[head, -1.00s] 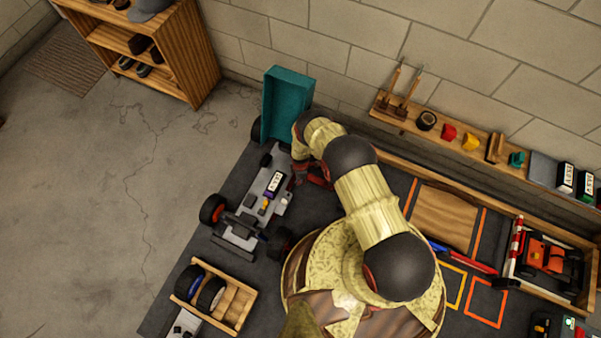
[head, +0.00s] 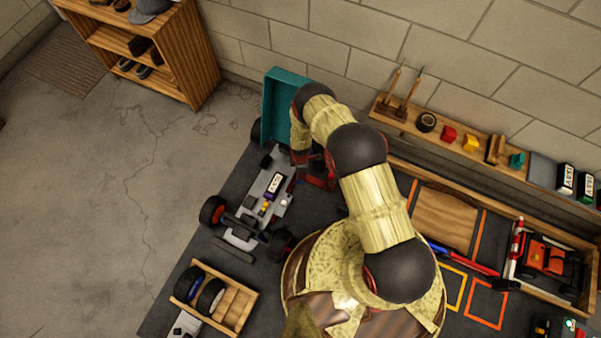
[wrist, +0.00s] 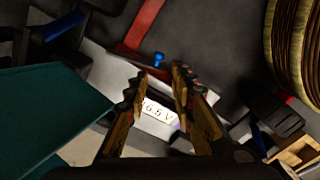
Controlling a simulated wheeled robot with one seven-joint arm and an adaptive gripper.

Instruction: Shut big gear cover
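The teal cover (head: 280,105) stands raised at the far end of the car (head: 262,195). It is likely the big gear cover. Part of its right side is hidden behind my arm in the head view. In the wrist view a teal panel (wrist: 50,115) fills the left side, beside my fingers and not between them. My gripper (wrist: 161,80) has its two fingers apart, with nothing held between the tips. A white label reading "16.5 V" (wrist: 157,110) shows behind the fingers. In the head view my arm mostly hides the gripper, near the car's right side.
A wooden tray (head: 247,308) with wheels lies at the near left of the dark mat. A wooden ledge (head: 440,130) with small tools runs along the wall. Another tray (head: 587,300) holds an orange car at right. Floor left of the mat is clear.

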